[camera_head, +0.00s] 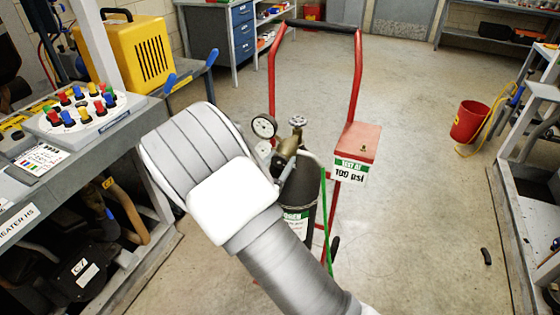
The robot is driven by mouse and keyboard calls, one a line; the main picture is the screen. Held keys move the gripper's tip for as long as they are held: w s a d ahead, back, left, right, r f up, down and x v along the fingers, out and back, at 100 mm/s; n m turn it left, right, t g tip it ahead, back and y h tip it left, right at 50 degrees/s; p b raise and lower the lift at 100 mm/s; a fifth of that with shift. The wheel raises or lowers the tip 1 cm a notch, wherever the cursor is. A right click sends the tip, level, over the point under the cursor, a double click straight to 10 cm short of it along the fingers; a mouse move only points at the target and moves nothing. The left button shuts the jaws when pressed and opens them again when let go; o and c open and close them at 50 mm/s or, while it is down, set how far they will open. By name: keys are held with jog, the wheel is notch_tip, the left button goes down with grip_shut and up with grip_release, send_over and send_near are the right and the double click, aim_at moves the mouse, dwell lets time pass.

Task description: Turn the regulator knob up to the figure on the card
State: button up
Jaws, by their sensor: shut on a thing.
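A grey gas cylinder (305,191) stands upright in a red hand cart (357,85). The gauge reading is too small to tell. The card (350,171) on the cart's red box reads "100 psi". The regulator knob is not visible; my arm covers the area just left of and below the regulator. My thick grey and white arm fills the middle foreground, and my gripper's fingers are hidden behind it.
A green hose (325,222) hangs beside the cylinder. A red bucket (469,121) stands at right, near a metal frame. The floor between is mostly clear.

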jog(key=shift+f+m+b, duration=0.1)
jog(key=shift+m+b, duration=0.3)
jog(key=shift+m, duration=0.3)
jog(key=o, duration=1.4)
jog(key=shift+c, duration=0.2)
jog(key=shift+s+a, duration=0.1)
jog(key=p+v, duration=0.1)
jog(key=v, duration=1.6)
jog(key=shift+p, duration=0.4)
jog(key=shift+s, duration=0.1)
